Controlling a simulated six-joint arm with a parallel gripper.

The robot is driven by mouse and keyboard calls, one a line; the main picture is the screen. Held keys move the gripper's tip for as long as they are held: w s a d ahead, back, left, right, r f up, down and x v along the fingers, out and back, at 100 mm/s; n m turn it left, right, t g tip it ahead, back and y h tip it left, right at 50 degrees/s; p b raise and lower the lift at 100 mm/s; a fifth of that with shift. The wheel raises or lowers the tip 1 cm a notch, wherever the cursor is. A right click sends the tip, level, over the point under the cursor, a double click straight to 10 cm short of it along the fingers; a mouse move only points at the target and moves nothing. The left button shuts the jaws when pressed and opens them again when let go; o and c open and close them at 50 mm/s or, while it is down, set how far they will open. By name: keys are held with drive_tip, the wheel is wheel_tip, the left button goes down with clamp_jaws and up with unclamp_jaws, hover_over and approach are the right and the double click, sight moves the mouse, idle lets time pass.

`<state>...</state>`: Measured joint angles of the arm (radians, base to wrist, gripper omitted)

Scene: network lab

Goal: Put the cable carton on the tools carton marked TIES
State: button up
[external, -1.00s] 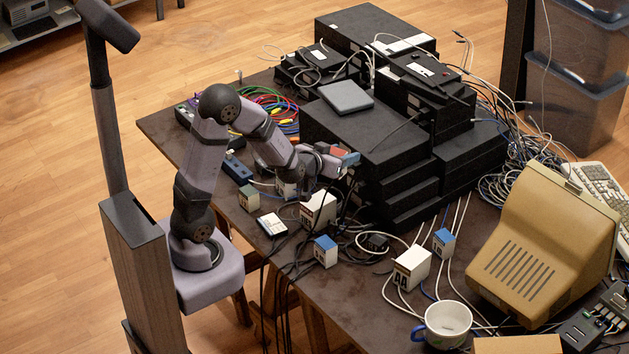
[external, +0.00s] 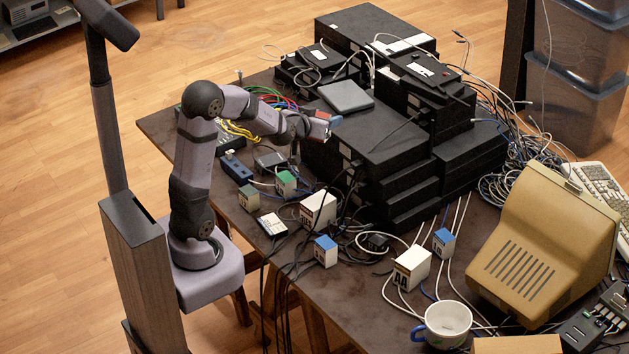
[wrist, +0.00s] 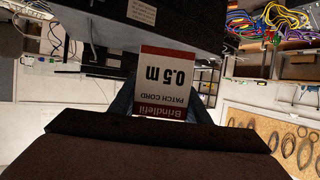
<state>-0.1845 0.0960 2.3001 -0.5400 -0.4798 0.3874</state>
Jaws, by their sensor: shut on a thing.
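The cable carton (wrist: 166,80), white with a red band and marked PATCH CORD 0.5 m, is held between my fingers. Its lettering is upside down in the wrist view. In the external view only a small red patch of the carton (external: 322,115) shows at the arm's end. My gripper (external: 331,121) is shut on it, in the air by the left side of the black equipment stack. The tools carton (external: 320,206), white with partly readable letters that look like TIES, stands on the table below and in front of my gripper, apart from it.
The black equipment stack (external: 375,150) is close beside my gripper. Small boxes with green (external: 286,180) and blue (external: 325,245) tops stand near the tools carton. A white AA carton (external: 412,265) and a mug (external: 446,322) are further right. Dark cables cross the table's front edge.

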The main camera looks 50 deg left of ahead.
sight(325, 193)
drive_tip(key=shift+s+d+f, duration=0.15)
drive_tip(key=shift+d+f, duration=0.1)
drive_tip(key=shift+f, duration=0.45)
drive_tip(key=shift+s+d+f, duration=0.15)
drive_tip(key=shift+d+f, duration=0.1)
drive_tip(key=shift+f, duration=0.4)
drive_tip(key=shift+m+h, duration=0.3)
wheel_tip(325, 193, down, 18)
drive_tip(key=shift+p, duration=0.35)
drive_tip(key=shift+f, duration=0.1)
drive_tip(key=shift+f, duration=0.1)
drive_tip(key=o, duration=1.1)
drive_tip(key=shift+r, duration=0.2)
